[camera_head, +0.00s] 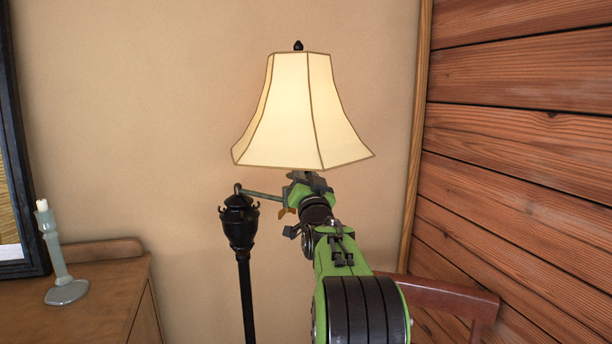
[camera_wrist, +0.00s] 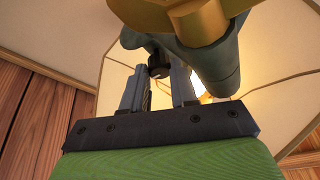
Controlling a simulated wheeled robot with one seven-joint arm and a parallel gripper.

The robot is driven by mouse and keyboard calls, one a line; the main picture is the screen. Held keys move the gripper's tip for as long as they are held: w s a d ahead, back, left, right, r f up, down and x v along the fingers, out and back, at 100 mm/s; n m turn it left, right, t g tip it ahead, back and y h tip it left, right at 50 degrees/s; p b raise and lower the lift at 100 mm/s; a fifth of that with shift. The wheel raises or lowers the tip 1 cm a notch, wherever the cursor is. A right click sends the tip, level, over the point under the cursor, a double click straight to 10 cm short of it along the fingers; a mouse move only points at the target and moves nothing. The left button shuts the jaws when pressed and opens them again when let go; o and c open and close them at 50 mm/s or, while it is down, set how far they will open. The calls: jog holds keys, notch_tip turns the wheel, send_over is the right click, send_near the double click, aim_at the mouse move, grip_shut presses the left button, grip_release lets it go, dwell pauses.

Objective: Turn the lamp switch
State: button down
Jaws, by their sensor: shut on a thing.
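The floor lamp has a cream panelled shade (camera_head: 302,112) and a black post (camera_head: 240,225), with a thin side arm reaching under the shade. My gripper (camera_head: 312,180) is raised just below the shade's lower rim, beside the side arm. In the wrist view, my gripper (camera_wrist: 158,78) points up into the shade, with its two fingers around a small dark switch knob (camera_wrist: 158,64). It is shut on this knob. The lamp's grey-green and gold fitting (camera_wrist: 205,50) is close above. A bright glow shows behind it inside the shade. The knob is hidden in the head view.
A wooden dresser (camera_head: 85,300) with a pale candlestick (camera_head: 58,255) stands at the left, by a dark-framed picture or mirror (camera_head: 22,150). A plank wall (camera_head: 520,130) is close on the right. A reddish wooden chair back (camera_head: 450,295) is behind my arm.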

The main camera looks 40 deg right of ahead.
jog(key=shift+a+r+m+g+h+b, duration=0.15)
jog(key=shift+m+g+h, duration=0.35)
jog(key=shift+m, duration=1.05)
jog(key=shift+d+f+m+g+h+b, duration=0.1)
jog(key=shift+m+g+h+b, duration=0.1)
jog(key=shift+m+g, duration=1)
jog(key=shift+a+r+m+g+h+b, duration=0.15)
jog(key=shift+m+g+h, duration=0.15)
jog(key=shift+m, duration=1.55)
jog(key=shift+d+f, duration=0.1)
jog(key=c, duration=1.2)
grip_release()
jog(key=shift+o, duration=0.2)
jog(key=b+v, duration=0.2)
jog(key=v, duration=1.3)
jog(key=shift+s+a+f, duration=0.15)
jog(key=shift+a, duration=0.1)
